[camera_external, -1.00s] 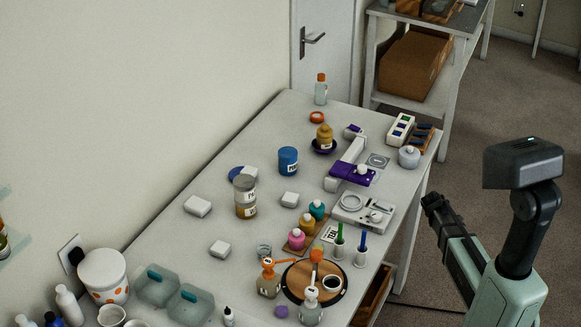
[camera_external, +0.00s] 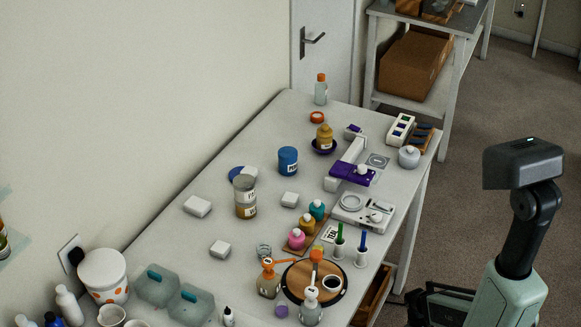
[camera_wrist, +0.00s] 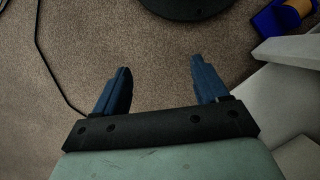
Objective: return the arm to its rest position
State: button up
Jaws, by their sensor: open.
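My arm stands at the right of the outside view, beside the table's right edge. My gripper (camera_wrist: 160,76) is open and empty in the wrist view, with its two dark blue fingers wide apart over brown carpet. In the outside view the dark gripper end (camera_external: 432,303) is low at the bottom, to the right of the table's near corner. Its fingertips are hard to make out there. Nothing is held.
The table (camera_external: 170,238) carries bottles, jars, white blocks and a round wooden board (camera_external: 300,277). An open drawer (camera_external: 374,292) is near the gripper. A shelf with a cardboard box (camera_external: 413,62) stands behind. The carpet (camera_external: 470,190) is clear right of the table.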

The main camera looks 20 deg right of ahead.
jog(key=s+a+m+g+y, duration=0.1)
jog(key=s+a, duration=0.3)
jog(key=s, duration=0.7)
jog(key=shift+f+m+g, duration=0.45)
jog(key=shift+m+g, duration=0.05)
jog(key=shift+g, duration=0.2)
jog(key=shift+s, duration=0.1)
